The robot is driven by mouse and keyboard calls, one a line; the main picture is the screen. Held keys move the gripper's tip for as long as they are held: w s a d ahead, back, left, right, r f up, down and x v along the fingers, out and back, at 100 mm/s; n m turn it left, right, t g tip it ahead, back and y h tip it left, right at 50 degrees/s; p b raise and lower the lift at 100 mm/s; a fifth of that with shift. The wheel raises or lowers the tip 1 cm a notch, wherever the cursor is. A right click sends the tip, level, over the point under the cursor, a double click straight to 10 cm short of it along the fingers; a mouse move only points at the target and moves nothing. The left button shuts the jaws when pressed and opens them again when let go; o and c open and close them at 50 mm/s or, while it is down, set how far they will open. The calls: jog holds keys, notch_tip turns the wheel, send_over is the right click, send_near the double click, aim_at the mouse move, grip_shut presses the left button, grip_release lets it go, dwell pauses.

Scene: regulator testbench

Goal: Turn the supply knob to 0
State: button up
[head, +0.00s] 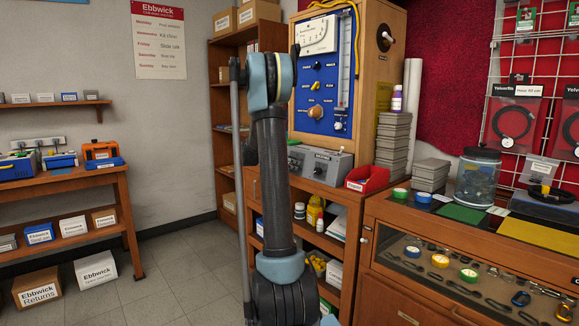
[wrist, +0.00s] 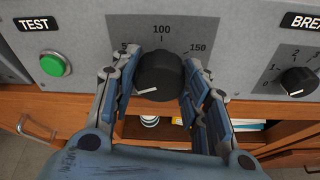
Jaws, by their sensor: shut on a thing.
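The black round knob (wrist: 160,75) on the grey panel (wrist: 88,25) has a printed scale reading 100 at the top and 150 at the right. A partly covered number starting with 5 is at the left. The knob's white pointer mark lies at its lower left. No 0 is visible on this scale, and no name label shows. My gripper (wrist: 161,84) is shut on this knob, one finger at each side. In the head view the grey unit (head: 325,164) sits on the wooden cabinet, partly behind my arm, and my gripper is hidden there.
A green TEST button (wrist: 54,64) is left of the knob. A smaller black knob (wrist: 298,81) with its own scale is at the right. A red bin (head: 367,179) stands right of the unit, and a blue panel (head: 322,88) rises behind it.

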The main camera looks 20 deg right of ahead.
jog(key=shift+a+n, duration=0.1)
jog(key=shift+n, duration=0.6)
jog(key=o, duration=1.1)
jog(key=v, duration=1.1)
jog(key=shift+w+a+r, duration=0.1)
jog(key=shift+a, duration=0.3)
